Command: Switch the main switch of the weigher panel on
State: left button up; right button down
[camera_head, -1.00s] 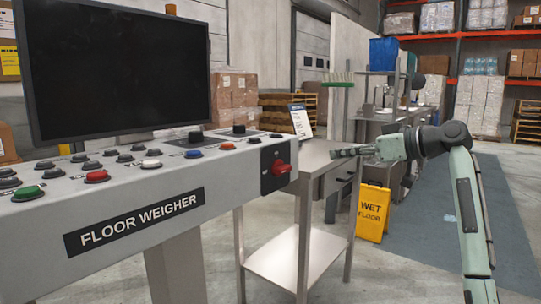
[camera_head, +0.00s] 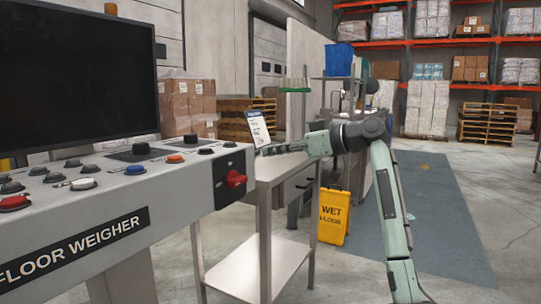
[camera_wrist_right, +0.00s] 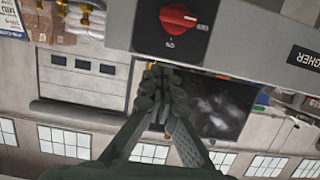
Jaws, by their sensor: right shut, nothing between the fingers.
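The weigher panel (camera_head: 140,218) is a grey console labelled FLOOR WEIGHER at the left of the head view. Its main switch (camera_head: 236,179) is a red rotary knob on a black plate at the panel's right end. In the wrist view the red knob (camera_wrist_right: 178,18) is at the top, its grip lying roughly level across the plate. My right gripper (camera_head: 265,150) is shut and empty, just right of and above the switch in the head view, apparently not touching it. In the wrist view its closed fingertips (camera_wrist_right: 158,76) are below the switch plate. My left gripper is out of view.
A steel table (camera_head: 272,168) stands right of the panel, with a printed sign (camera_head: 258,127) on it. A black monitor (camera_head: 75,75) rises behind the panel. A yellow wet-floor sign (camera_head: 333,216) stands on the floor beyond. Open floor lies at the right.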

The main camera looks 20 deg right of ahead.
send_over(237, 181)
jog(key=w+d, duration=0.2)
jog(key=d, duration=0.1)
jog(key=shift+s+d+f, duration=0.15)
jog(key=shift+s+f, duration=0.05)
jog(key=shift+f, duration=0.65)
notch_tip(237, 181, down, 3)
jog(key=shift+r, duration=0.15)
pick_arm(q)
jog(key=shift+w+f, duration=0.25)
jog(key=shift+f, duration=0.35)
pick_arm(e)
jog(key=shift+f, duration=0.7)
pick_arm(q)
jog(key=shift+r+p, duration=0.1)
jog(key=shift+p, duration=0.3)
pick_arm(e)
jog(key=shift+w+d, duration=0.1)
jog(key=shift+w, duration=0.05)
